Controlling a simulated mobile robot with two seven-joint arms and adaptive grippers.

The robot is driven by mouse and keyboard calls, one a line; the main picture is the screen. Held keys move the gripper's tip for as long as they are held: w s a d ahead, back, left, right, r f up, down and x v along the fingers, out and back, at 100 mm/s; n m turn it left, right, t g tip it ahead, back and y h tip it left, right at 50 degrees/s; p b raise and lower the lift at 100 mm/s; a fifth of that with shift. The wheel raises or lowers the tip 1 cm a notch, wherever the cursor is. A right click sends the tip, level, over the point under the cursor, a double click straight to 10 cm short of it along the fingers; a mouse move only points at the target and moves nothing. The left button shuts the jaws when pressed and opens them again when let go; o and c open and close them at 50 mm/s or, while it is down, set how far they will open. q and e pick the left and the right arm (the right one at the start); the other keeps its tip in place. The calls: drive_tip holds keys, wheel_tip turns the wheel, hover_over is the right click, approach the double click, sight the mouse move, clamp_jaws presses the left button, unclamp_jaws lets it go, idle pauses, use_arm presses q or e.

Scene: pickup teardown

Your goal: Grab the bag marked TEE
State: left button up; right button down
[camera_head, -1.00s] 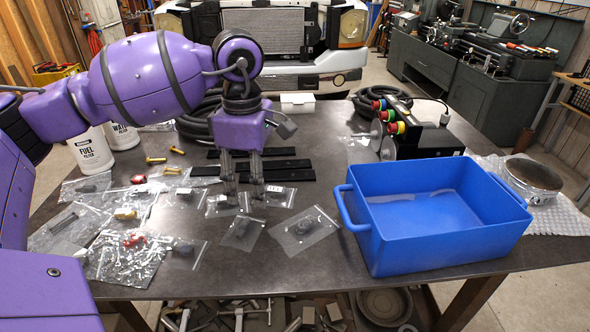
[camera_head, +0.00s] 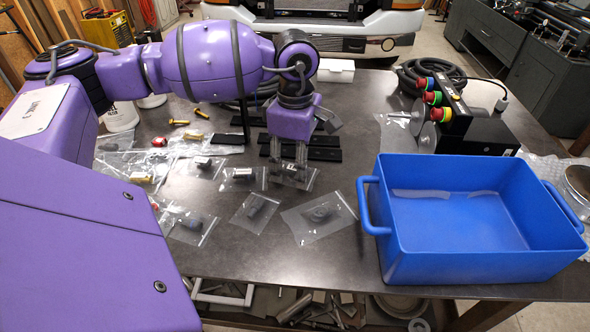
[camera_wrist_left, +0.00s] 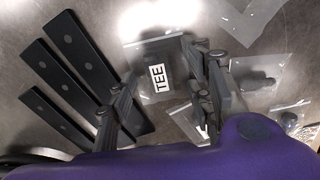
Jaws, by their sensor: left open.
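The bag marked TEE (camera_wrist_left: 135,58) is a small clear bag with a white label and a dark part; it lies flat on the table. In the left wrist view its label sits between the fingers of my left gripper (camera_wrist_left: 165,92), which is open. In the head view the same gripper (camera_head: 288,172) points down over this bag (camera_head: 311,181), and its fingers hide part of it. I cannot tell whether the fingertips touch the bag or table. My right gripper is not in view.
A blue bin (camera_head: 470,265) stands at the right. Other clear bags lie close by, one with a dark round part (camera_head: 319,214) and one further left (camera_head: 254,212). Black flat bars (camera_head: 318,154) lie just behind the gripper. A black box with coloured buttons (camera_head: 470,130) stands back right.

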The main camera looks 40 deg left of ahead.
use_arm(q)
drive_tip(key=shift+f, duration=0.15)
drive_tip(key=c, duration=1)
